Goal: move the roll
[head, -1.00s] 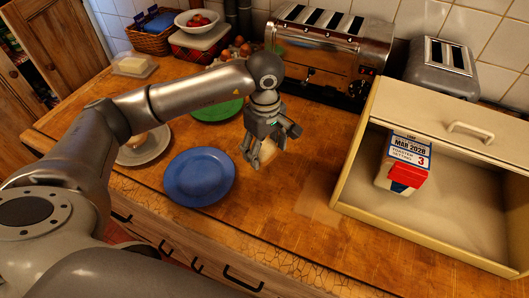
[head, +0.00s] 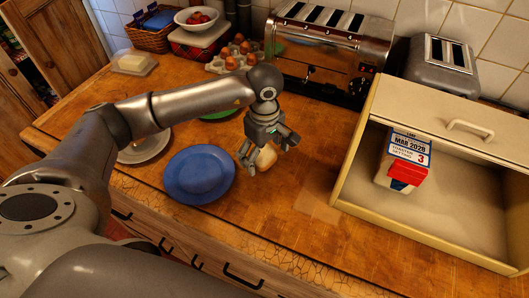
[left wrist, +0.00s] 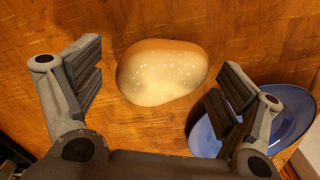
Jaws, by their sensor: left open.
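The roll (head: 266,157) is a pale tan bun with light specks. It rests on the wooden counter just right of the blue plate, partly hidden behind my left gripper (head: 264,152) in the head view. In the left wrist view the roll (left wrist: 162,72) lies ahead of and between the two open fingers (left wrist: 160,95), and neither finger touches it. My left gripper is open and empty, pointing down over the roll. My right gripper is not in view.
A blue plate (head: 199,175) sits left of the roll. An open cream bread bin (head: 353,190) at right holds a bread bag (head: 402,160). A long toaster (head: 325,50) and a smaller toaster (head: 440,67) stand behind. Egg carton (head: 232,58) at back. Counter front is clear.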

